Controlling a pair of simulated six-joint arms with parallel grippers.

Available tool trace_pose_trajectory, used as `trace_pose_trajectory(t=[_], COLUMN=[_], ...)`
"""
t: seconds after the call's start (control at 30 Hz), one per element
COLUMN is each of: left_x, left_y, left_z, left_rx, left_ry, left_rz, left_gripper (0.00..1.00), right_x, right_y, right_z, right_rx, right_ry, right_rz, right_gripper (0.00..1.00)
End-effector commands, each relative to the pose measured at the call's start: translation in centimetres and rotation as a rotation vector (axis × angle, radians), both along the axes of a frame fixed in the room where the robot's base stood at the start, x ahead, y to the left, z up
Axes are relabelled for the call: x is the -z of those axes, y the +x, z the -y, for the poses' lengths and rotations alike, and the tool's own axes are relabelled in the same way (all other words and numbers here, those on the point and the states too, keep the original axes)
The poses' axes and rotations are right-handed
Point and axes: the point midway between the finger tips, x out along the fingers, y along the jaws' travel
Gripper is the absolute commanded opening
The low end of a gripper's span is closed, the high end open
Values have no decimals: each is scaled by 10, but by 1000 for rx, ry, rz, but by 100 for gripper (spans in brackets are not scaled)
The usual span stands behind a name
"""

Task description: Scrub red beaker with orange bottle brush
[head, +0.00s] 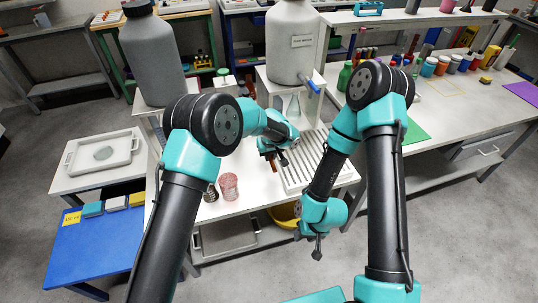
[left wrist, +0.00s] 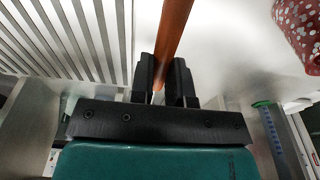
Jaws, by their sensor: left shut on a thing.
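My left gripper (head: 275,160) is shut on the orange-brown handle of the bottle brush (left wrist: 173,35), above the white table. The brush also shows as a short orange-brown piece below the jaws in the head view (head: 273,166); its bristles cannot be made out. The red speckled beaker (head: 229,187) stands on the table, left of and nearer than the gripper, apart from it. It also shows at the upper right of the left wrist view (left wrist: 303,28). My right gripper (head: 318,247) hangs low in front of the table, apart from these things; its jaws are too small to read.
A white slatted rack (head: 306,174) lies right of the left gripper. A small dark object (head: 211,193) stands beside the beaker, partly behind my left arm. Large grey (head: 152,60) and pale (head: 291,45) bottles stand at the back. A yellow basin (head: 284,215) is below the table edge.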

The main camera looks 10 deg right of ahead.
Motion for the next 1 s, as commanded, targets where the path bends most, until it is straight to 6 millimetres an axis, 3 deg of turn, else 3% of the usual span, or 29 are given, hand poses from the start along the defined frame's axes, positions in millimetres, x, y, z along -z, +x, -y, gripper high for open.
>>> trace_pose_trajectory(t=[0.7,1.0], left_x=[59,69], left_y=[0,0], left_z=[0,0], left_rx=[1,0], left_ry=[1,1], left_rz=[-1,-1], left_gripper=[0,0], right_x=[0,0], right_y=[0,0], right_z=[0,0], right_rx=[0,0], right_ry=[0,0], right_rz=[0,0], right_gripper=[43,43])
